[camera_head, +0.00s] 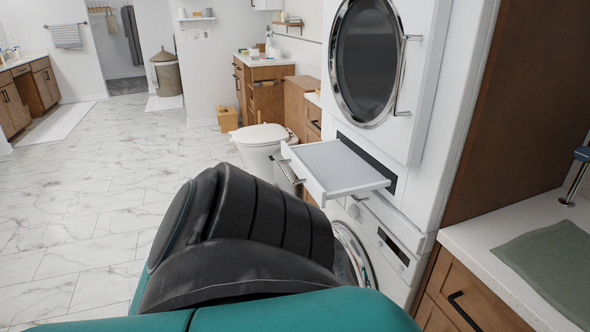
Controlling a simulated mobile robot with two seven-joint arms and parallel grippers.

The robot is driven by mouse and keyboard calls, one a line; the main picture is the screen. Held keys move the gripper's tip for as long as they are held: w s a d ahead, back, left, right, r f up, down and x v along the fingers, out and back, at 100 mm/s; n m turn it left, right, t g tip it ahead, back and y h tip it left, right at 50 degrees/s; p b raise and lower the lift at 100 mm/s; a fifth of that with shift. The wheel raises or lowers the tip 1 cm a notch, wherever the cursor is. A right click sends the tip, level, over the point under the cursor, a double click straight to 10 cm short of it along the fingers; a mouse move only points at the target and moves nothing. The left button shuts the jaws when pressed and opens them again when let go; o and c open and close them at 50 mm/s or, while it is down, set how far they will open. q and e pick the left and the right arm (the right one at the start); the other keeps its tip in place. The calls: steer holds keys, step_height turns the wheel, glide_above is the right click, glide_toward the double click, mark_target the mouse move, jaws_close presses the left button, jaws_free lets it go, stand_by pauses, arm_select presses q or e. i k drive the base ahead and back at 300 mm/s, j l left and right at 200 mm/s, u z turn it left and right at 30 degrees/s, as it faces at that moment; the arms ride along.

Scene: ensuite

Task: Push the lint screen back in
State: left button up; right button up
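The lint screen (338,166) looks like a flat white tray with a grey top. It sticks out to the left from a dark slot between the upper dryer (421,95) and the lower washer (385,240). A metal bar handle (287,172) is on its front face. A large black and teal link of my own arm fills the lower middle and hides part of the washer and floor. Neither of my grippers shows, and I cannot tell whether anything touches the screen.
A white toilet (262,137) stands behind the screen. A brown panel (520,95) and a counter (480,235) with a green towel (553,268) lie to the right. The marble floor (70,210) to the left is clear.

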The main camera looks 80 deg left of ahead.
mark_target(329, 170)
steer(key=u, duration=2.55)
